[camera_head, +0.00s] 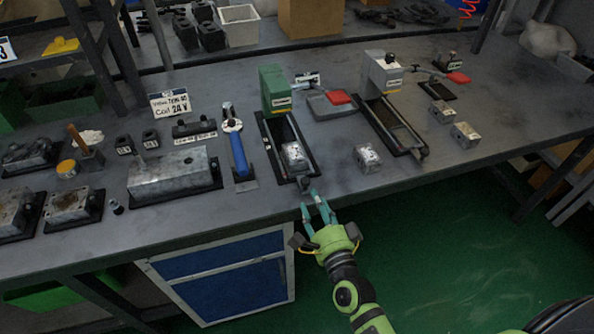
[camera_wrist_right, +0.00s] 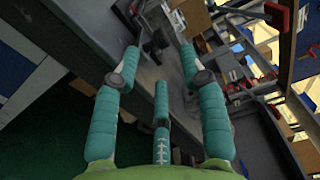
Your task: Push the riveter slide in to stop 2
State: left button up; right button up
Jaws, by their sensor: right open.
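A green press-like machine (camera_head: 275,88) stands on the bench with a dark slide track (camera_head: 271,138) running toward the front edge. I take it as the riveter; its label is too small to read surely. A metal block (camera_head: 295,157) sits near the front of the track. A dark knob (camera_head: 306,184) is at the slide's front end. My right gripper (camera_head: 318,205) is open just in front of the knob, at the bench edge. In the right wrist view, its teal fingers (camera_wrist_right: 160,68) are spread, with a dark knob-like part (camera_wrist_right: 153,46) beyond them; contact is unclear. My left gripper is not in view.
A grey machine (camera_head: 382,73) with a similar track (camera_head: 396,125) stands to the right. A loose metal block (camera_head: 367,158) lies between the tracks. A blue-handled tool (camera_head: 237,150) and a large metal block (camera_head: 172,173) are to the left. Floor is clear in front.

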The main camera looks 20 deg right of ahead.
aim_at(307, 186)
jog(key=shift+w+r, duration=0.25)
jog(key=shift+w, duration=0.65)
jog(key=w, duration=0.3)
jog(key=shift+w+a+f+p, duration=0.1)
jog(key=shift+w+f+p, duration=0.1)
jog(key=shift+w+p, duration=0.15)
jog(key=shift+w, duration=0.35)
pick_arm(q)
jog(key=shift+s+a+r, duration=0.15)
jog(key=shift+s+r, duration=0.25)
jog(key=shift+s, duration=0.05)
pick_arm(e)
grip_shut()
